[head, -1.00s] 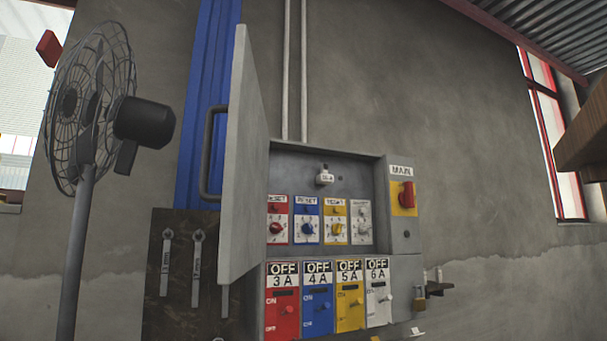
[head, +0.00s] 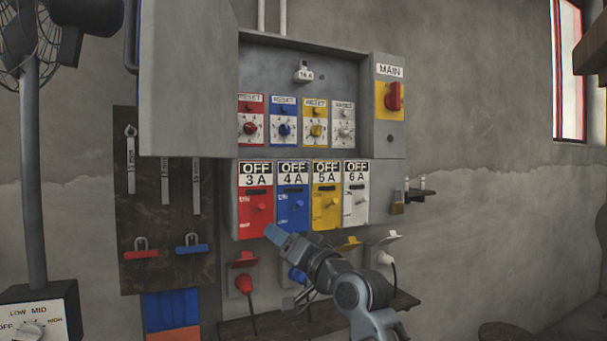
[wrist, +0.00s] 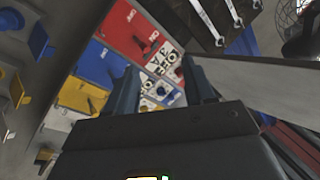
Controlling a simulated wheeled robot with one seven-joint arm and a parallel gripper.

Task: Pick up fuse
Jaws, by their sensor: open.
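No part is clearly labelled as a fuse. A small white piece marked 16 A (head: 304,73) is on the back wall of the open grey cabinet (head: 388,140) in the head view. Two small white upright pieces (head: 407,184) stand on a little shelf right of the cabinet; they are too small to identify. My gripper (head: 280,237) is in front of the lower switch panels, below and apart from both. In the wrist view my gripper (wrist: 162,88) is open, with nothing seen between its fingers. Behind them are the OFF labels (wrist: 168,72), tilted. No fuse is distinguishable there.
The cabinet door (head: 188,85) stands open at the left. The red MAIN switch (head: 393,97) is at the upper right. Coloured sockets with plugs, including a red plug (head: 244,283), hang below. Wrenches (head: 131,160) hang on a board. A fan (head: 30,150) stands far left.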

